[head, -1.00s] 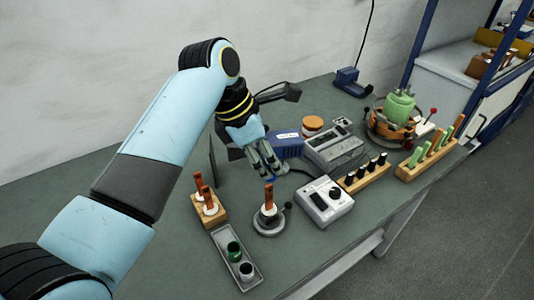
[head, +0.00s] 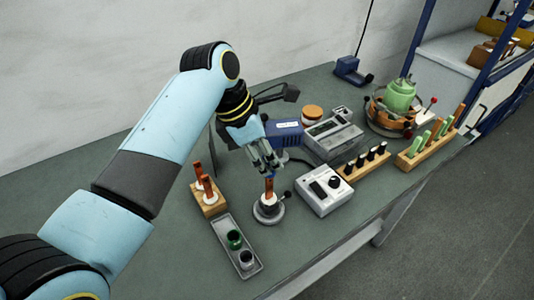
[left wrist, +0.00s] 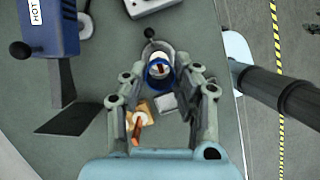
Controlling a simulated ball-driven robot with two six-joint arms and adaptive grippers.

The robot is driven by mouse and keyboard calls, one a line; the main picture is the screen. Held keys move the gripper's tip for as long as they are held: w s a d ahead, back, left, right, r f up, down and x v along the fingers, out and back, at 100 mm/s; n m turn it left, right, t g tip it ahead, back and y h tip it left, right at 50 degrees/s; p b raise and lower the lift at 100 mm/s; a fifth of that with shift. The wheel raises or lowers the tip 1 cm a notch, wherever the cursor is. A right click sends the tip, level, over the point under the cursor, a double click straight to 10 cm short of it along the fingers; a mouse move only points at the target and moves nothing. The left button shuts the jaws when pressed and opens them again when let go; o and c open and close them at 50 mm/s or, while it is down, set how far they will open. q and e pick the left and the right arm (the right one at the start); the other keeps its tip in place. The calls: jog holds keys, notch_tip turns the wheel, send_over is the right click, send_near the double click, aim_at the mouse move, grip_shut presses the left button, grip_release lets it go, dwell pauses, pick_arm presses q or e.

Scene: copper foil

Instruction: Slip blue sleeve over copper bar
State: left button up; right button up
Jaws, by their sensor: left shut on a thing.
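A copper bar (head: 269,187) stands upright in a white collar on a round grey stand (head: 269,216) in the head view. My left gripper (head: 268,166) is directly above it, pointing down and shut on the blue sleeve. In the left wrist view the blue sleeve (left wrist: 151,82) shows as a ring between the fingertips, with the bar's end (left wrist: 160,69) and white collar seen through its opening. The sleeve is near the bar's top, partly hidden by the fingers in the head view. I cannot tell whether the bar's tip has entered it. My right gripper is not in view.
A wooden block (head: 209,208) with copper bars and a tray (head: 224,251) with green and dark sleeves lie left of the stand. A grey control box (head: 323,191) is close on the right. A blue heat tool (head: 284,133) is behind.

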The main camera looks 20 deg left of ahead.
pick_arm(q)
jog(key=shift+f, duration=0.5)
dwell(0.7)
jog(key=shift+f+b, duration=0.45)
jog(key=shift+f, duration=0.7)
jog(key=shift+f, duration=0.1)
jog(key=o, duration=1.1)
jog(key=shift+r+p, duration=0.45)
jog(key=shift+r, duration=0.6)
jog(key=shift+r, duration=3.5)
